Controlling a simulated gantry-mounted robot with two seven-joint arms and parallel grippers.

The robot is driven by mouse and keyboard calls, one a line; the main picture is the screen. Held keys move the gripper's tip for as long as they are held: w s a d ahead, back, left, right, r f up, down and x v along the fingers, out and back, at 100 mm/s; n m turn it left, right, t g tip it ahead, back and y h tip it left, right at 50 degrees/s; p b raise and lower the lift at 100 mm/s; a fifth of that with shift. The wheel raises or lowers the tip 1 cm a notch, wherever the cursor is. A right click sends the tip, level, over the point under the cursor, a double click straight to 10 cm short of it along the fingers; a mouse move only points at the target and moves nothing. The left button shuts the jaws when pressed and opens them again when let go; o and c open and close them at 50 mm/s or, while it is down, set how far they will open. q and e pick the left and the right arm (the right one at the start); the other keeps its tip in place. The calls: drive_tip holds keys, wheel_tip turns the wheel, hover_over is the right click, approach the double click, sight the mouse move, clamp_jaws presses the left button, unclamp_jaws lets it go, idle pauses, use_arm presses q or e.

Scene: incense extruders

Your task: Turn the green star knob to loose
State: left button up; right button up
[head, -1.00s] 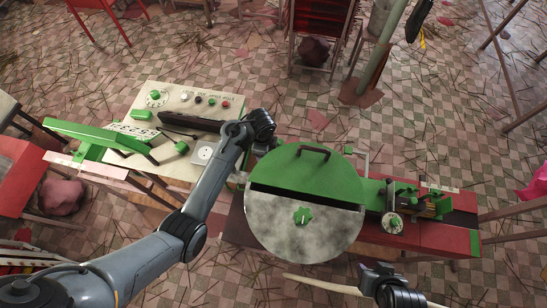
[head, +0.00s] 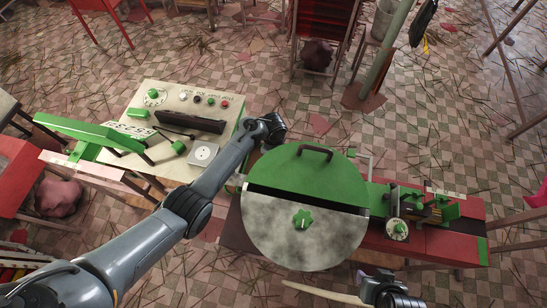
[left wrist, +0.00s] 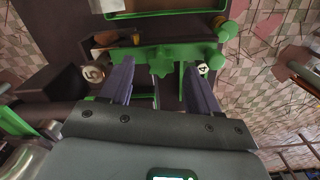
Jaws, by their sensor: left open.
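A green star knob (left wrist: 162,62) shows in the left wrist view, on a green bar of the machine. My left gripper (left wrist: 159,68) is open, its two dark fingers on either side of that knob in the picture. I cannot tell whether they touch it. In the head view my left wrist reaches the far left side of the round drum, and its fingers are hidden. I cannot tell whether the two are the same knob. My right wrist shows at the bottom edge, without its fingers.
A control panel (head: 150,110) with a dial and coloured buttons stands left of the drum. A red bench (head: 455,243) with green fittings and a round gauge (head: 397,229) extends to the right. A curved pale stick (head: 325,293) lies in front.

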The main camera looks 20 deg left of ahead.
use_arm(q)
drive_tip(key=shift+f, duration=0.95)
drive_tip(key=shift+c, duration=0.3)
drive_tip(key=c, duration=1)
